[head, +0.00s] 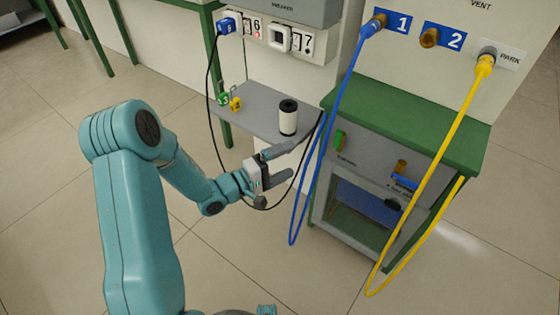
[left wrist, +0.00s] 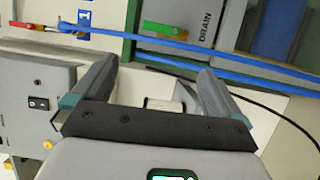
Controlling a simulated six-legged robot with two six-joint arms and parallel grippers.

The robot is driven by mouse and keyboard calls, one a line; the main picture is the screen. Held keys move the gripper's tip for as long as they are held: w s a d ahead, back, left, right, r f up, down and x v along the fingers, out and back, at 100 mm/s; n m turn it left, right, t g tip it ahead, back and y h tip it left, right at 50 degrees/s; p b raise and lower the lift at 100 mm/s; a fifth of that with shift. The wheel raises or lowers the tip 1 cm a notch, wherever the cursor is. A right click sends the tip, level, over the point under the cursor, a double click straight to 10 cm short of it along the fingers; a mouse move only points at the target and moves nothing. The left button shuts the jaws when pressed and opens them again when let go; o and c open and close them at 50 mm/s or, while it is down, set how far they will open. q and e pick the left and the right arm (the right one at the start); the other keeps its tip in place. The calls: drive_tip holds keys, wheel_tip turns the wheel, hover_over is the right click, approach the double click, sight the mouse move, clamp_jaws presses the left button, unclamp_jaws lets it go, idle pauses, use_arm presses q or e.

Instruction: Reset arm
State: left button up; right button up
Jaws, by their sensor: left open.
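My left arm reaches in from the left in the head view. Its left gripper (head: 298,158) is in the air in front of the grey shelf, below a white cylinder with a black top (head: 288,118). In the left wrist view the two fingers of the gripper (left wrist: 157,66) are spread wide apart with nothing held between them. A small pale block (left wrist: 163,104) shows beyond the palm; I cannot tell what it is. My right gripper is not in view.
Blue hose (head: 329,150) and yellow hose (head: 428,160) hang from the wall panel before the green-topped cabinet (head: 400,112). A black cable (head: 211,95) loops down near the gripper. Small green (head: 223,99) and yellow tags (head: 236,104) sit on the shelf (head: 262,122). Floor at left is open.

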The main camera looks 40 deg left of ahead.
use_arm(q)
drive_tip(key=shift+s+a, duration=0.25)
drive_tip(key=shift+s, duration=0.3)
